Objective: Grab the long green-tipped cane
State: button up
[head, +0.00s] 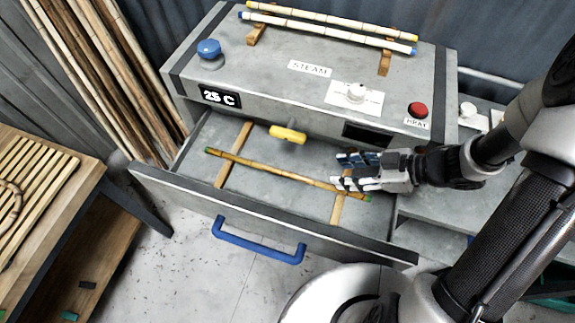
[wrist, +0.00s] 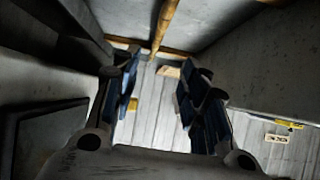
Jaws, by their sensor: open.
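The long green-tipped cane (head: 265,168) lies across two wooden rests inside the open drawer (head: 270,205). Its left tip is green, and a green tip also shows at its right end, just past my gripper. My gripper (head: 338,170) is open and reaches in from the right, over the right part of the cane. In the head view its lower finger covers a stretch of the cane. In the wrist view my gripper (wrist: 160,75) has its fingers spread, and a cane (wrist: 165,25) shows beyond and between the fingertips. Contact cannot be told.
A yellow handle (head: 288,134) is at the drawer's back. The grey steam box (head: 270,80) stands behind, with two blue- and yellow-tipped canes (head: 320,28) on top. The drawer's front wall has a blue handle (head: 258,245). A wooden bench (head: 85,165) stands left.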

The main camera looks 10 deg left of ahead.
jog(key=b, duration=0.4)
send_near(289, 173)
jog(key=x, duration=0.3)
jog(key=shift+s+a+f, duration=0.15)
jog(key=shift+a+f, duration=0.1)
jog(key=shift+a, duration=0.05)
jog(key=b+x, duration=0.2)
jog(key=x, duration=0.3)
jog(key=shift+a, duration=0.2)
jog(key=shift+c, duration=0.2)
grip_shut()
